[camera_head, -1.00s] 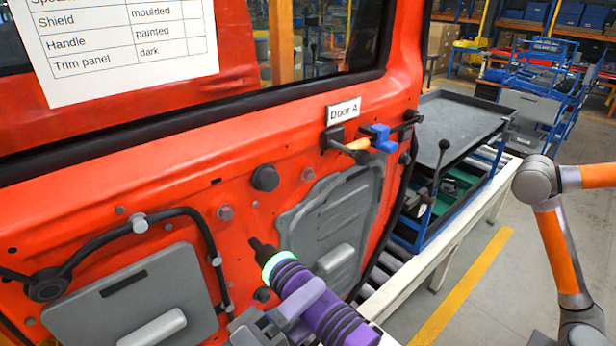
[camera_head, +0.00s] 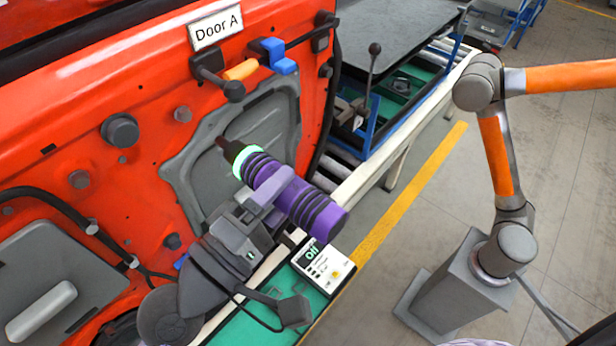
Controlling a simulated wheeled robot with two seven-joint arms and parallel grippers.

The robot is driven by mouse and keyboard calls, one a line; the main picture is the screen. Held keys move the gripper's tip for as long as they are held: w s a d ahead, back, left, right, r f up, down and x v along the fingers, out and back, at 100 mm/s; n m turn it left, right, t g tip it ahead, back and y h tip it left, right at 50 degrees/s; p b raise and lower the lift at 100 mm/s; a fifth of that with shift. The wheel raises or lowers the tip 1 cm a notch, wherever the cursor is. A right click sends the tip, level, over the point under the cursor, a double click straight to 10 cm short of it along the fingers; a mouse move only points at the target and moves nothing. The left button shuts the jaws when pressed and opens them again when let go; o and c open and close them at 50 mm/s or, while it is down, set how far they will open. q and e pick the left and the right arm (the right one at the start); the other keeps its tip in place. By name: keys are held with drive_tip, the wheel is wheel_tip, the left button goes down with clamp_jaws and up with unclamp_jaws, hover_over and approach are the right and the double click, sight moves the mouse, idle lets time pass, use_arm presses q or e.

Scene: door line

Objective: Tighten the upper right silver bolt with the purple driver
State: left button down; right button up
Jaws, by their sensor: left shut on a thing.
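My left gripper (camera_head: 268,203) is shut on the purple driver (camera_head: 297,197), around the middle of its body. The driver has dark bands, a glowing pale green ring and a dark tip that points up and left toward the red door (camera_head: 130,85). The tip shows in front of the grey door panel (camera_head: 205,175); its distance from the door is hard to judge. A silver-grey bolt (camera_head: 182,114) sits on the door, up and left of the tip and apart from it. Another bolt (camera_head: 80,180) is farther left and lower. My right gripper is not in view.
A handle assembly (camera_head: 240,70) juts out below the "Door A" sign (camera_head: 215,27). A round black knob (camera_head: 120,130) is left of the bolt. A small display box (camera_head: 322,265) stands below the driver. An orange-and-grey arm (camera_head: 497,155) stands on a pedestal at right.

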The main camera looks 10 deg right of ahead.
sight(231, 164)
use_arm(q)
drive_tip(key=shift+w+d, duration=0.25)
drive_tip(key=shift+w, duration=0.05)
drive_tip(key=shift+w+a, duration=0.25)
drive_tip(key=w+a+b, duration=0.2)
drive_tip(key=w+a, duration=0.1)
drive_tip(key=shift+a, duration=0.1)
drive_tip(key=shift+w+a, duration=0.1)
drive_tip(key=shift+w, duration=0.15)
drive_tip(key=shift+a+r, duration=0.15)
drive_tip(key=shift+a, duration=0.05)
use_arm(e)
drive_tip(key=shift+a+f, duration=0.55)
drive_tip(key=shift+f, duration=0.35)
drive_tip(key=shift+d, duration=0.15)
use_arm(q)
drive_tip(key=shift+w+a, duration=0.3)
drive_tip(key=shift+w, duration=0.25)
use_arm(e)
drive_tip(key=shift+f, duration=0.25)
use_arm(q)
drive_tip(key=shift+w+a+b, duration=0.2)
drive_tip(key=shift+w+b, duration=0.1)
drive_tip(key=shift+b, duration=0.2)
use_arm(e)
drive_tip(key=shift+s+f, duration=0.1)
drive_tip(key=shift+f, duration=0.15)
